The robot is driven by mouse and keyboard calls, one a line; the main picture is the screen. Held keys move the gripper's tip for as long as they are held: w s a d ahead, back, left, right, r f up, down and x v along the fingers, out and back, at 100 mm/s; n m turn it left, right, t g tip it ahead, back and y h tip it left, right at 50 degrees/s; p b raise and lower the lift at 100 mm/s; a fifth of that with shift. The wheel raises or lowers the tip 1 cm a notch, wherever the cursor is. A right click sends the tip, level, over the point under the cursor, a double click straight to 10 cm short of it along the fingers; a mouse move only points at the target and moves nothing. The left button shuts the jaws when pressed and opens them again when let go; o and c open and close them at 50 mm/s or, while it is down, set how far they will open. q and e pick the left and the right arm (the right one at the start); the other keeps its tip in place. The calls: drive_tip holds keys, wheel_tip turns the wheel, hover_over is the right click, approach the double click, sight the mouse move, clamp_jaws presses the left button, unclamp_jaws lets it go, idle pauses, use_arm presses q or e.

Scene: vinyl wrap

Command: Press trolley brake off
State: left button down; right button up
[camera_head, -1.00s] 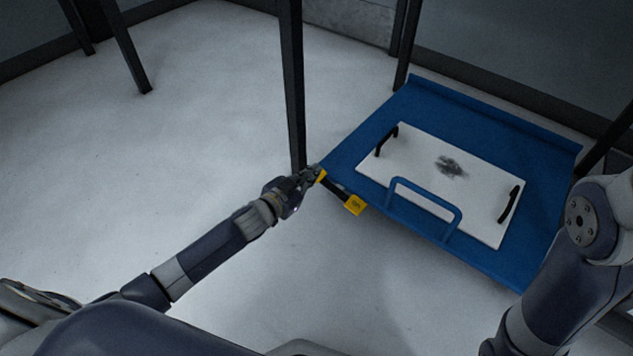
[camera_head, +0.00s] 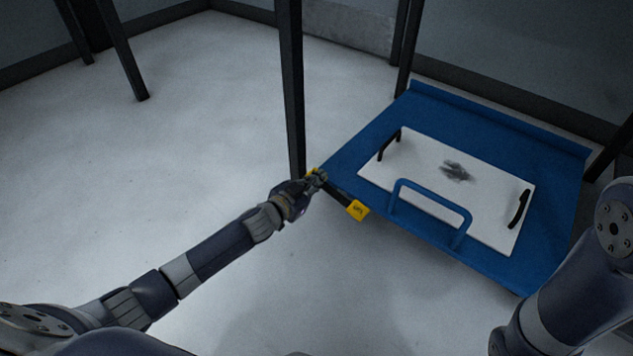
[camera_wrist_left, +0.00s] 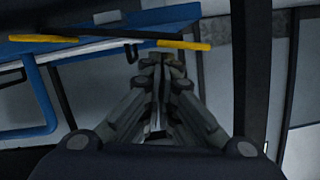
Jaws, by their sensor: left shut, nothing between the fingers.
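The blue trolley (camera_head: 345,160) stands at the right in the head view. At its near left corner is a dark brake bar with a yellow pedal at each end. The near yellow pedal (camera_head: 358,210) is in plain view; the far yellow pedal (camera_head: 311,173) is partly hidden by my left gripper (camera_head: 318,181). In the left wrist view, that pedal (camera_wrist_left: 184,45) lies just beyond the closed fingertips (camera_wrist_left: 160,62). I cannot tell whether they touch. The left gripper is shut and empty. My right gripper is out of view.
A white board with black handles (camera_head: 420,180) lies on the trolley. A blue handle (camera_head: 430,197) rises from its near edge. A dark post (camera_head: 292,90) stands right behind my left gripper. The pale floor (camera_head: 200,130) at the left is clear.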

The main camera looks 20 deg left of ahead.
use_arm(q)
drive_tip(key=shift+w+a+n+p, duration=0.1)
drive_tip(key=shift+a+n+p, duration=0.15)
drive_tip(key=shift+p, duration=0.2)
drive_tip(key=shift+a+f+n+h+p, duration=0.2)
drive_tip(key=shift+f+n+h+p, duration=0.1)
drive_tip(key=shift+n+p, duration=0.2)
drive_tip(key=shift+w+a+f+n+g+h+p, duration=0.2)
drive_tip(key=shift+a+f+n+h+p, duration=0.15)
drive_tip(key=shift+f+n, duration=0.3)
drive_tip(key=shift+w+a+f+n+g+h+p, duration=0.1)
drive_tip(key=shift+a+f+n+g+h+p, duration=0.2)
drive_tip(key=shift+n, duration=0.5)
drive_tip(key=shift+f, duration=0.15)
